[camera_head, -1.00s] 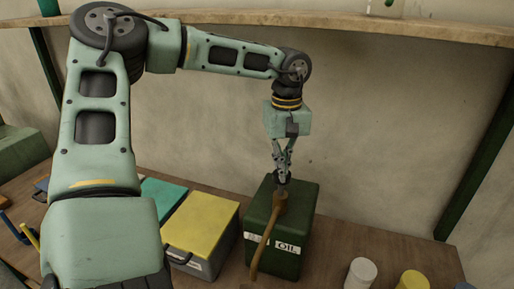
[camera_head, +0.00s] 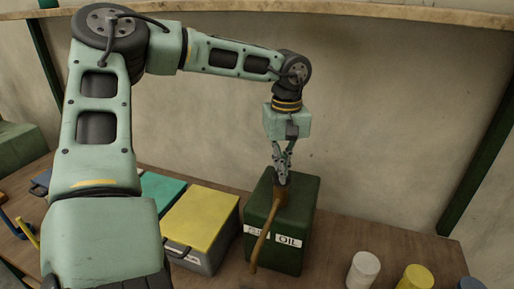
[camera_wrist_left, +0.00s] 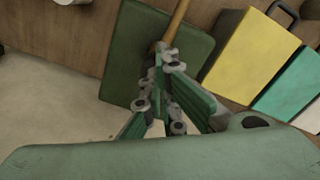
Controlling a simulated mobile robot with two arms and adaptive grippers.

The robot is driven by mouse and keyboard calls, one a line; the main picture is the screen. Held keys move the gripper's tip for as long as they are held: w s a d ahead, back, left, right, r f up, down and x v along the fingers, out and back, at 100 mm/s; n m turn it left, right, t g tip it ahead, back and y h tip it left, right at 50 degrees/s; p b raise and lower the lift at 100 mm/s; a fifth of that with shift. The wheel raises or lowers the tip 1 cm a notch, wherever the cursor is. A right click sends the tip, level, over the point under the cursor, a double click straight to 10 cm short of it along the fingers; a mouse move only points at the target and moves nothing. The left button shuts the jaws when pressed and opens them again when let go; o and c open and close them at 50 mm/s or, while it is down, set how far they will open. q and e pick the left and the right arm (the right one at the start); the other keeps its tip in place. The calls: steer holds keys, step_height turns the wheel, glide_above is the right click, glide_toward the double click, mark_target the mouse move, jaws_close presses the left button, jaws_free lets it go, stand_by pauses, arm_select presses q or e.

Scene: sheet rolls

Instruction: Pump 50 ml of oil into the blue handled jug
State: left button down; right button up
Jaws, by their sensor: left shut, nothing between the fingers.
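The dark green oil container (camera_head: 291,215) stands on the wooden bench with an OIL label on its front. A brown pump spout (camera_head: 265,232) comes from its top and slopes down in front of it. My left gripper (camera_head: 281,180) is shut and empty, pointing down at the pump head on the container's top. In the left wrist view, the fingertips (camera_wrist_left: 163,50) are right at the base of the spout (camera_wrist_left: 177,22); I cannot tell whether they touch it. No blue handled jug can be made out with certainty. My right gripper is not in view.
Boxes with a yellow lid (camera_head: 201,217) and a teal lid (camera_head: 160,190) stand left of the container. A white cylinder (camera_head: 363,270) and a yellow one (camera_head: 415,278) stand at the front right. A shelf (camera_head: 350,12) runs above.

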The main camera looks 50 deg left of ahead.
arm_select(q)
steer(key=shift+s, duration=0.1)
steer(key=shift+r+p, duration=1.9)
steer(key=shift+r, duration=0.8)
step_height(320, 180, up, 6)
steer(key=p, duration=0.4)
steer(key=shift+f, duration=0.1)
